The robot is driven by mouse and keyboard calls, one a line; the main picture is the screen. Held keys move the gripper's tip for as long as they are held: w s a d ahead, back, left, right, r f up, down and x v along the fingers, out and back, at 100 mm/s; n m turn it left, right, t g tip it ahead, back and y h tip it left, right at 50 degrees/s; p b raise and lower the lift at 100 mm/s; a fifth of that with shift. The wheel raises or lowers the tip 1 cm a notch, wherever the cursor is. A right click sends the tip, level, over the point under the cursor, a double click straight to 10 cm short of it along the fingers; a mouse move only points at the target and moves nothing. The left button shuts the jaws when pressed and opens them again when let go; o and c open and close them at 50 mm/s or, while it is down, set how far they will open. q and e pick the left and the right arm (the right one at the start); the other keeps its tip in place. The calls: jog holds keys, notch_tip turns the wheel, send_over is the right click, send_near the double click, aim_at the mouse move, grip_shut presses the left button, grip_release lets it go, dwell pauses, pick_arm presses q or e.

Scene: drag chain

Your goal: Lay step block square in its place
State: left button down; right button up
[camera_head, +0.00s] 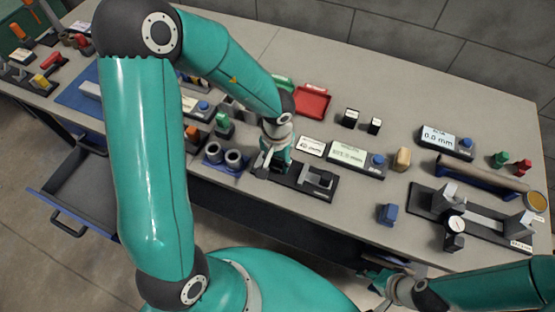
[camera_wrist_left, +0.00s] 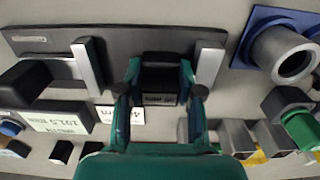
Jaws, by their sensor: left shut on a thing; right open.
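A dark plate (camera_head: 303,190) lies near the front edge of the bench, and it also shows in the left wrist view (camera_wrist_left: 130,40) with grey upright bars. My left gripper (camera_head: 275,163) is over the left part of this plate, pointing down. In the left wrist view my left gripper (camera_wrist_left: 160,72) is shut on a black block (camera_wrist_left: 160,86) with a small label, presumably the step block. The block is between the two grey bars; whether it touches the plate I cannot tell. My right gripper (camera_head: 380,284) is open at the bottom right, off the bench front.
A blue holder with two grey rings (camera_head: 222,157) stands left of the plate. Behind it are a display box (camera_head: 350,155) and a red tray (camera_head: 311,103). A blue block (camera_head: 387,214) and a gauge fixture (camera_head: 472,216) stand to the right. An open drawer (camera_head: 75,190) juts out left.

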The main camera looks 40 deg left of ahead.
dwell(0.4)
pick_arm(q)
jog(key=c, duration=0.7)
grip_release()
notch_tip(320, 180, up, 12)
jog(key=shift+f, duration=0.1)
dwell(0.5)
